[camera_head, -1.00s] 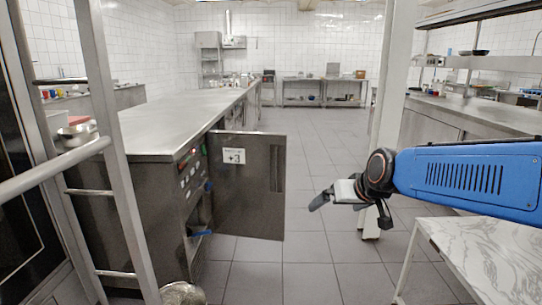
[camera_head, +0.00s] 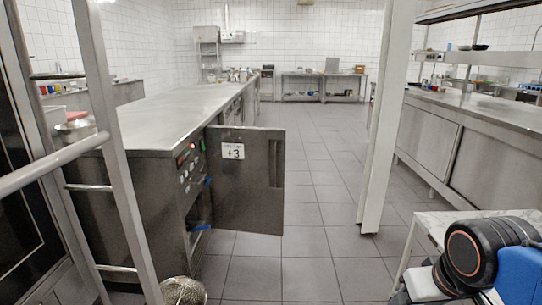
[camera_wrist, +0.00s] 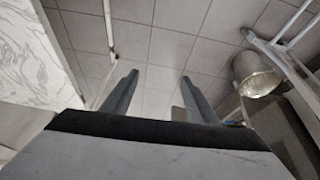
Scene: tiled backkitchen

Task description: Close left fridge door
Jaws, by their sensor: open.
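The left fridge door (camera_head: 245,195) is a dark steel panel with a white "+3" label and an upright handle slot. It stands wide open, swung out from the counter fridge (camera_head: 140,195) into the aisle. The fridge opening shows at the door's hinge side, with blue items inside. My gripper shows in the wrist view (camera_wrist: 160,80), with two fingers spread apart and nothing between them. In the head view my wrist is at the bottom right, well right of the door and not touching it. The fingers are mostly cut off there.
A marble-topped table (camera_head: 440,222) stands at the right beside my arm. A white post (camera_head: 375,130) rises between the aisle and the right counter (camera_head: 480,115). A metal rack (camera_head: 125,170) stands at the left, with a metal pot (camera_head: 183,290) near its foot. Tiled floor is free right of the door.

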